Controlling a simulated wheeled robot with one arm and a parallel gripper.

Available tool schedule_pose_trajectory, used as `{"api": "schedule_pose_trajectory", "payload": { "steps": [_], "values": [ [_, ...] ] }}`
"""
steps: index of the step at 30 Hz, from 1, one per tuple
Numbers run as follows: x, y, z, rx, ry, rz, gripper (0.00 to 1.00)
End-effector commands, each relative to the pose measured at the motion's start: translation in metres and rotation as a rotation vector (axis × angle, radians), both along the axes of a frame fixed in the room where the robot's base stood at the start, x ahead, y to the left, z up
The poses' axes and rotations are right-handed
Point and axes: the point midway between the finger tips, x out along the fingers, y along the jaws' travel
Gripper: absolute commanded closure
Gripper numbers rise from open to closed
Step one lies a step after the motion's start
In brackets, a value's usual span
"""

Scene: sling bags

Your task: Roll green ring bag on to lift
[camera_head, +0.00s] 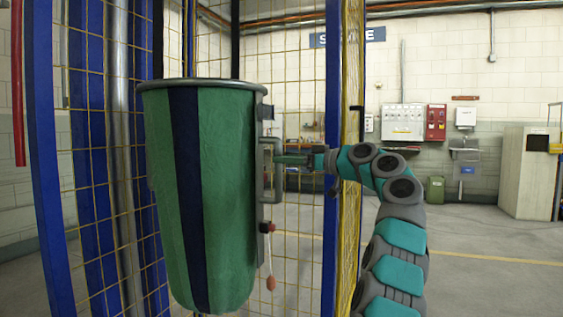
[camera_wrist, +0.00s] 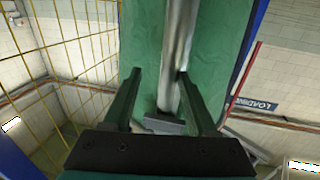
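The green ring bag (camera_head: 225,190) is a tall tapering bag with a dark blue stripe and a grey ring rim (camera_head: 200,84). It stands upright, left of centre in the head view, with a grey frame and handle (camera_head: 266,170) on its right side. My gripper (camera_head: 284,159) reaches it from the right at handle height. In the wrist view, my gripper's fingers (camera_wrist: 160,80) are apart, with a grey metal bar (camera_wrist: 176,50) between them. A gap shows on the bar's left; the right finger is very close to it, and contact is unclear. Green cloth (camera_wrist: 140,40) lies behind.
Blue posts (camera_head: 333,120) and yellow wire mesh (camera_head: 298,75) stand close around and behind the bag, seemingly a lift cage. A red ball on a cord (camera_head: 270,283) hangs beside the bag. Open floor (camera_head: 480,270) lies to the right, with wall boxes and a cabinet (camera_head: 525,175) beyond.

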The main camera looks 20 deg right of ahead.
Motion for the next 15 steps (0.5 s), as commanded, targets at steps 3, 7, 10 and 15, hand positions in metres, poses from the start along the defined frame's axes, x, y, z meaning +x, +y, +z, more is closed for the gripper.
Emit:
{"api": "schedule_pose_trajectory", "payload": {
  "steps": [3, 7, 10, 15],
  "values": [
    [-0.015, -0.015, -0.001, 0.003, -0.003, -0.004, 0.43],
    [-0.03, -0.029, 0.001, 0.003, -0.004, -0.004, 0.43],
    [-0.038, -0.036, 0.001, 0.002, -0.002, -0.003, 0.43],
    [-0.04, -0.037, 0.001, 0.001, -0.001, -0.003, 0.43]
  ]
}}
